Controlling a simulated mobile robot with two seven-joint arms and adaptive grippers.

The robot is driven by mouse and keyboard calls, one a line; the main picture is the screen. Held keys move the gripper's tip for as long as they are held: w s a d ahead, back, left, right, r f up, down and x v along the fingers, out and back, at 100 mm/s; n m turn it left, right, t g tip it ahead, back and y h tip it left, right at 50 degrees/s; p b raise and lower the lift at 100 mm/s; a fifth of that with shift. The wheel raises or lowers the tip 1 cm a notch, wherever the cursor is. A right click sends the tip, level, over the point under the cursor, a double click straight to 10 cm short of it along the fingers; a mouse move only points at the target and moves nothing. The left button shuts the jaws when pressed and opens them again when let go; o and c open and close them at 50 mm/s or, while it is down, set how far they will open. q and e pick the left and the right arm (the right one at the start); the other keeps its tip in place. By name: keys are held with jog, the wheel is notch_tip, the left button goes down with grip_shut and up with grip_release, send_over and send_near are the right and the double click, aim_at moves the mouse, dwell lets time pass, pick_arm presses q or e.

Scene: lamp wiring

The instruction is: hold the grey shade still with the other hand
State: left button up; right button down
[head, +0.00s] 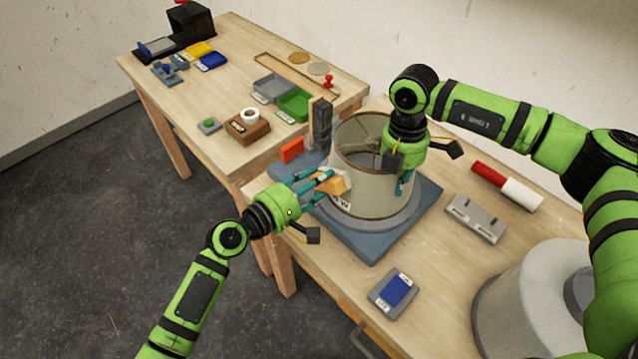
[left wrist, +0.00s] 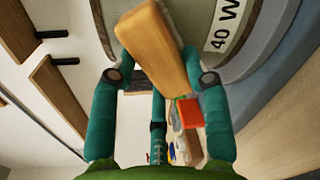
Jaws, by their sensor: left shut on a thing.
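A grey-beige open drum shade (head: 372,195) stands upright on a blue-grey base plate (head: 372,245). Its "40 W" label also shows on the shade in the left wrist view (left wrist: 232,25). My left gripper (head: 325,182) is shut on an orange-tan block (head: 331,183), held against or very near the shade's front left wall. The block also shows tilted between the teal fingers in the left wrist view (left wrist: 155,45). My right gripper (head: 402,170) points down at the shade's right rim. One teal finger shows outside the wall; the others are hidden, so its grip is unclear.
A dark post (head: 321,125) and an orange-red block (head: 292,149) are behind the shade to the left. A blue-screened device (head: 393,290), grey bracket (head: 475,218), red-white cylinder (head: 507,187) and large pale drum (head: 525,300) lie around it. Small trays crowd the far table.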

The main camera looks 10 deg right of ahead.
aim_at(331, 191)
pick_arm(q)
jog(key=shift+d+r, duration=0.2)
jog(key=shift+r, duration=0.25)
jog(key=shift+s+d, duration=0.55)
jog(key=shift+s, duration=0.3)
jog(key=shift+s+d, duration=0.5)
jog(key=shift+s, duration=0.3)
jog(key=shift+w+a, duration=0.65)
jog(key=shift+w, duration=0.2)
jog(key=shift+w+a, duration=0.6)
jog(key=shift+w, duration=0.25)
jog(key=v, duration=0.6)
jog(key=shift+s, duration=0.1)
jog(key=v, duration=0.3)
